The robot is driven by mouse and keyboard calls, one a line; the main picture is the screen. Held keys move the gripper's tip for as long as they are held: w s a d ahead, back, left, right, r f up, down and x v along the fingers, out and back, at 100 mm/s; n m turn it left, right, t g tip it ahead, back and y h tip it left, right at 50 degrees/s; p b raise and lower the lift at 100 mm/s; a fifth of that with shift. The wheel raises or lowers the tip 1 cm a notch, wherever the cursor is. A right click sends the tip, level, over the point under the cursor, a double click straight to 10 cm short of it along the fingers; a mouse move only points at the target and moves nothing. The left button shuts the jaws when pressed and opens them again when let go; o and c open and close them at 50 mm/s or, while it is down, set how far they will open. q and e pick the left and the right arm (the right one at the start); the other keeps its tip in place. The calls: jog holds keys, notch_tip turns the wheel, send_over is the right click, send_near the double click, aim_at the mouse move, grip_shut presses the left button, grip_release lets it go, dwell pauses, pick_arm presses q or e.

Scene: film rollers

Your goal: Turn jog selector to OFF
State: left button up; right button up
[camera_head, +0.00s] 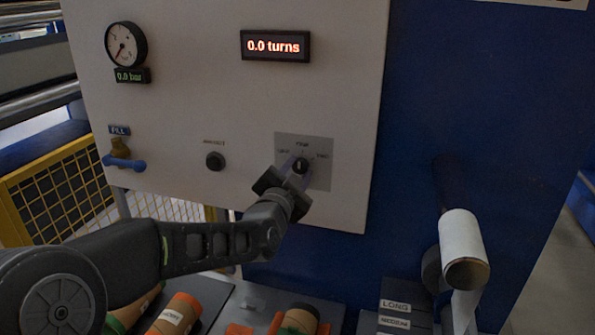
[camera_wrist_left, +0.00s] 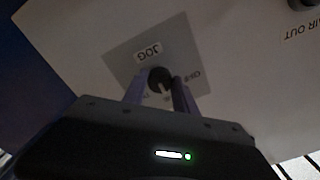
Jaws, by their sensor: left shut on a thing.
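The jog selector (camera_head: 300,166) is a small dark knob on a grey plate (camera_head: 319,149) at the lower right of the light control panel. Its label and side positions are small; OFF seems to be on the left in the head view. My left gripper (camera_head: 294,172) reaches up from the lower left, with its fingers around the knob. In the left wrist view the knob (camera_wrist_left: 160,78) sits between the two fingertips of the gripper (camera_wrist_left: 162,92), which is shut on it. The fingers partly hide the knob and plate markings. My right gripper is not in view.
A black button (camera_head: 215,161) and a blue-handled valve (camera_head: 124,162) are left of the selector. A gauge (camera_head: 126,44) reads near zero, and a display (camera_head: 275,46) shows 0.0 turns. A white roll (camera_head: 463,245) juts out at right. Several rollers lie below.

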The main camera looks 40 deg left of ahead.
pick_arm(q)
grip_shut()
jog(key=n+b, duration=0.2)
jog(key=b, duration=0.1)
jog(key=shift+f, duration=0.2)
jog(key=n+b, duration=0.2)
jog(key=b, duration=0.1)
jog(key=n+b, duration=0.3)
jog(key=n, duration=0.1)
jog(key=shift+n, duration=0.4)
jog(key=shift+r+n+b, duration=0.15)
jog(key=shift+n+b, duration=0.85)
jog(key=shift+n, duration=0.5)
